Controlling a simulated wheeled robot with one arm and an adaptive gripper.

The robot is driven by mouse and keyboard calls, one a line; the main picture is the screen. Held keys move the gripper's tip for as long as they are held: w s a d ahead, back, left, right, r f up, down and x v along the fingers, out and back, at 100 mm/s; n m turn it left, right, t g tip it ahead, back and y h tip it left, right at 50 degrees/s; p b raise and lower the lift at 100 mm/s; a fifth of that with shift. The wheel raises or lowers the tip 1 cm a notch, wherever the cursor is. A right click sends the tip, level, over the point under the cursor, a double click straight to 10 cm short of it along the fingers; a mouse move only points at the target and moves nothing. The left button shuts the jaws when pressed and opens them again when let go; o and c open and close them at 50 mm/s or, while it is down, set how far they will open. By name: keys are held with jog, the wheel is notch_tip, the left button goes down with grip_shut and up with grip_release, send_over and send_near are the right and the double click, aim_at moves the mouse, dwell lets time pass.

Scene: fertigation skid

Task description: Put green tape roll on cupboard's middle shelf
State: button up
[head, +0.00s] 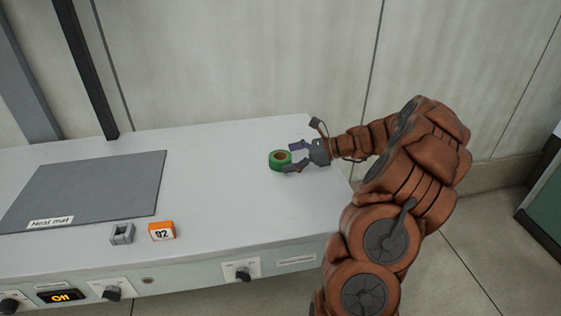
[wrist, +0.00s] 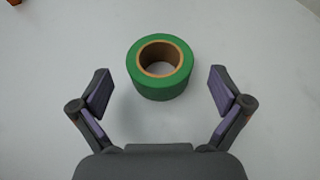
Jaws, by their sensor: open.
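The green tape roll (head: 273,163) lies flat on the white bench top, near its right end. In the wrist view the roll (wrist: 160,91) shows its brown cardboard core and sits ahead of my gripper, centred between the finger lines. My gripper (head: 294,157) reaches in from the right with its fingers apart on either side of the roll's near edge. In the wrist view both purple-padded fingers of my gripper (wrist: 160,95) are spread wide, with clear gaps to the roll. The cupboard and its middle shelf cannot be made out in either view.
A grey heat mat (head: 95,188) lies on the bench (head: 220,195) at the left. A small grey block (head: 122,234) and an orange block marked 92 (head: 162,231) stand near the front edge. Knobs and an "Off" display line the front panel. A dark post rises behind.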

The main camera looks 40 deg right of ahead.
aim_at(287, 158)
jog(key=shift+x, duration=1.55)
jog(key=shift+r, duration=0.1)
jog(key=c, duration=1.3)
